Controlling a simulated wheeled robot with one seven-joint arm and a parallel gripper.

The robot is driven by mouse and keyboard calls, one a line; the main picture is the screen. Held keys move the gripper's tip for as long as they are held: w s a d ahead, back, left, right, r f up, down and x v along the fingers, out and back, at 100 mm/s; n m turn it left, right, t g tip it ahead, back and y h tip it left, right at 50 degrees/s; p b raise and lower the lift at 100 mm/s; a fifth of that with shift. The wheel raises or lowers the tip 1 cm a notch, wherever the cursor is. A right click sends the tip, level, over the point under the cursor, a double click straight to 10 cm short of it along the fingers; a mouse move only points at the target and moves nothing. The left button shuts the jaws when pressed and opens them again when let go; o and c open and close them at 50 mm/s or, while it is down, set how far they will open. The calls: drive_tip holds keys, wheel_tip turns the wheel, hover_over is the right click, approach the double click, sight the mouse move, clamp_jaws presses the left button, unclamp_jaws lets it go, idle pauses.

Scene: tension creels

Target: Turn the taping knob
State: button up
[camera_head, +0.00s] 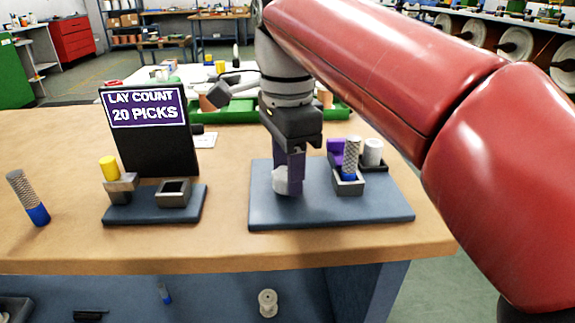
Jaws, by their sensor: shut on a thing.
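My gripper (289,178) points down over the left part of a blue-grey base plate (385,208). Its jaws are shut on a pale, rounded knob (281,181), which shows partly beside the fingers at the plate. The rest of the knob is hidden by the gripper, so I cannot tell how it is turned.
A green tray (233,112) lies behind. The bench front is clear.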

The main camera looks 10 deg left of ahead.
drive_tip(key=shift+m, duration=1.1)
drive_tip(key=o, duration=1)
